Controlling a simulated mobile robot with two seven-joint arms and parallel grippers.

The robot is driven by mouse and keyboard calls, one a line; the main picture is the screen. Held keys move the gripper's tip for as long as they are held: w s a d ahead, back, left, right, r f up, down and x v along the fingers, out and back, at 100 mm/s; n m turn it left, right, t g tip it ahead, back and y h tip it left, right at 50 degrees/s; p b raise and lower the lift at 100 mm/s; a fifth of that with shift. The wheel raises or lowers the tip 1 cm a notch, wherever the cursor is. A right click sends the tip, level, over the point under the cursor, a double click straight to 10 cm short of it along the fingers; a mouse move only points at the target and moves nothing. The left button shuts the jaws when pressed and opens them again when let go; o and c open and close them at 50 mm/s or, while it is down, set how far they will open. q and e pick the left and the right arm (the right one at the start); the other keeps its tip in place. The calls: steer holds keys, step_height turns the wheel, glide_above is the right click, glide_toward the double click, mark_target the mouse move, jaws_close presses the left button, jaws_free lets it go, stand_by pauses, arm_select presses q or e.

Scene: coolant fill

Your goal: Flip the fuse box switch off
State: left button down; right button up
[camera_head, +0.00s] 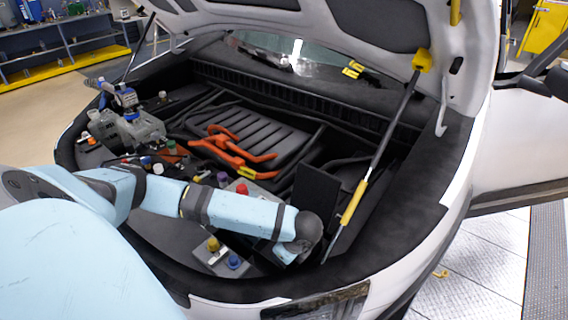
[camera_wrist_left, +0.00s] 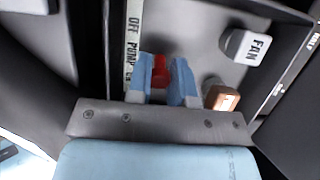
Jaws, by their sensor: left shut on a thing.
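In the left wrist view my left gripper (camera_wrist_left: 163,82) has its two blue fingers closed around a red switch lever (camera_wrist_left: 160,64). The lever stands on the grey fuse box panel (camera_wrist_left: 200,50), beside a white label strip (camera_wrist_left: 132,40) that reads OFF and PUMP. A second switch with a white cap (camera_wrist_left: 246,46) marked FAN is to the right. In the head view my left arm reaches over the engine bay to a dark upright panel (camera_head: 316,192), perhaps the fuse box lid. The gripper's fingers and the switch are hidden there. My right gripper is not in view.
An orange-brown block (camera_wrist_left: 221,97) sits close right of the fingers, below the FAN switch. Dark walls edge the panel. In the head view a hood strut (camera_head: 375,150) rises right of my arm, with orange hoses (camera_head: 232,150) behind and coloured caps in front.

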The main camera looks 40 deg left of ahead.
arm_select(q)
steer(key=shift+a+r+p, duration=0.15)
steer(key=shift+r+p, duration=0.05)
steer(key=shift+p, duration=0.4)
steer(key=h+p, duration=0.2)
steer(key=a+h+p, duration=0.1)
steer(key=h+p, duration=0.1)
steer(key=p, duration=0.1)
steer(key=shift+s+r, duration=0.15)
steer(key=shift+a+h, duration=0.15)
steer(key=shift+h, duration=0.25)
steer(key=shift+a+f+t+h+p, duration=0.1)
steer(key=shift+f+t+h+p, duration=0.15)
steer(key=shift+h+p, duration=0.2)
steer(key=shift+a+f+h, duration=0.1)
steer(key=shift+a+h, duration=0.1)
steer(key=shift+h, duration=0.55)
steer(key=shift+a+f+t+h+b, duration=0.1)
steer(key=shift+a+t+h+b, duration=0.15)
steer(key=shift+h+b, duration=0.65)
steer(key=shift+h, duration=0.3)
